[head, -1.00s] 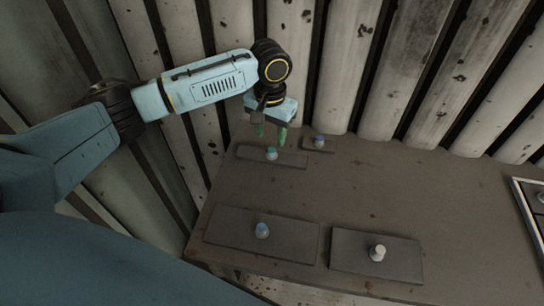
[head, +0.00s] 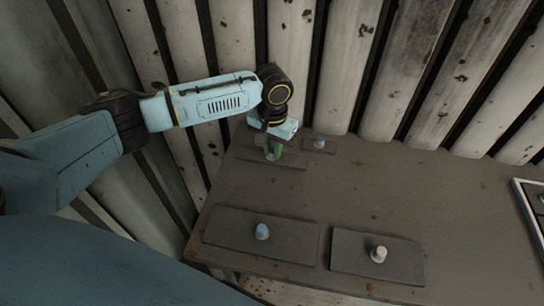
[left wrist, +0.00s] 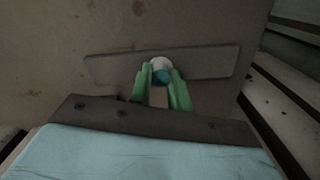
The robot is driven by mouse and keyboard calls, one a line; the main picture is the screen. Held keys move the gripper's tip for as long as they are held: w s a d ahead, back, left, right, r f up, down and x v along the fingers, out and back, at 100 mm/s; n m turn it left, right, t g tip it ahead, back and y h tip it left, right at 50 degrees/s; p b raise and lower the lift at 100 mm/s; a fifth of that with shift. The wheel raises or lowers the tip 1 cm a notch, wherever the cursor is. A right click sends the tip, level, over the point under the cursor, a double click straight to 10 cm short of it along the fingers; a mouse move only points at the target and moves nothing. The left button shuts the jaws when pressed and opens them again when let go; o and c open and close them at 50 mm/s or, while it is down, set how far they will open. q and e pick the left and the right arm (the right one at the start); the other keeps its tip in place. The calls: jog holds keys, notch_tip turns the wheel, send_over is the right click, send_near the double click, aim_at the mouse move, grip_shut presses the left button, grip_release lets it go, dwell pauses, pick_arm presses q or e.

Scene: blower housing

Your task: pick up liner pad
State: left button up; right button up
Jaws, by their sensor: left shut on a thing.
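A flat dark plate (head: 293,162) with a teal and white knob lies at the back left of the table; I take it as the liner pad. My left gripper (head: 272,150) is over it, pointing down. In the left wrist view its green fingers (left wrist: 161,82) are shut on the knob (left wrist: 161,66), with the plate (left wrist: 108,69) spreading to both sides. The fingers partly hide the knob in the head view. I cannot tell whether the plate is off the table. My right gripper is not in view.
A small plate with a blue knob (head: 319,143) sits just right of my gripper. Two larger plates with knobs, one blue-topped (head: 262,232) and one white (head: 378,254), lie at the front of the table (head: 440,210). A tray edge (head: 526,212) shows at far right. Corrugated wall stands behind.

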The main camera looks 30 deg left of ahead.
pick_arm(q)
grip_shut()
jog(key=shift+r, duration=0.15)
notch_tip(320, 180, up, 10)
jog(key=p, duration=0.2)
notch_tip(320, 180, up, 5)
jog(key=p, duration=0.6)
send_over(272, 149)
jog(key=shift+f, duration=0.2)
